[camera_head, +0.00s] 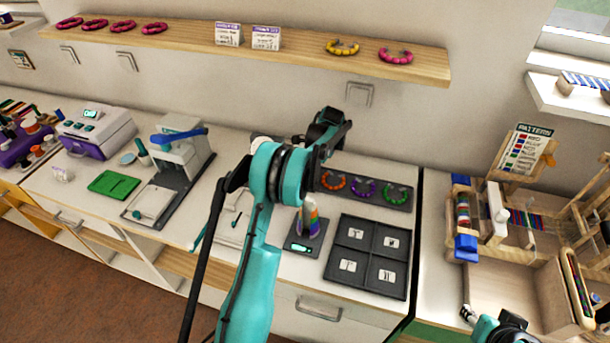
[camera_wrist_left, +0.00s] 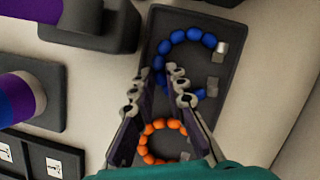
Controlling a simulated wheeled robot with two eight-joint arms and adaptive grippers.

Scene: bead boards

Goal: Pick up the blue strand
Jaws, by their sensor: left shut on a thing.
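The blue strand (camera_wrist_left: 195,37) is a curved row of round blue beads in a dark tray (camera_wrist_left: 196,57) in the left wrist view. My left gripper (camera_wrist_left: 158,78) is shut on the strand's near side, with its fingertips on either side of the beads. An orange strand (camera_wrist_left: 148,136) lies just below, partly behind the fingers. In the head view the blue strand is hidden behind my left arm. My right gripper (camera_head: 468,315) shows only in part at the bottom right, away from the tray, and its jaw state is unclear.
Orange (camera_head: 334,180), purple (camera_head: 363,189) and green (camera_head: 396,194) strands show on the tray in the head view. A dark sorting tray (camera_head: 369,256) and a small scale with a bead cone (camera_head: 308,222) stand nearby. A wall shelf (camera_head: 200,40) hangs above.

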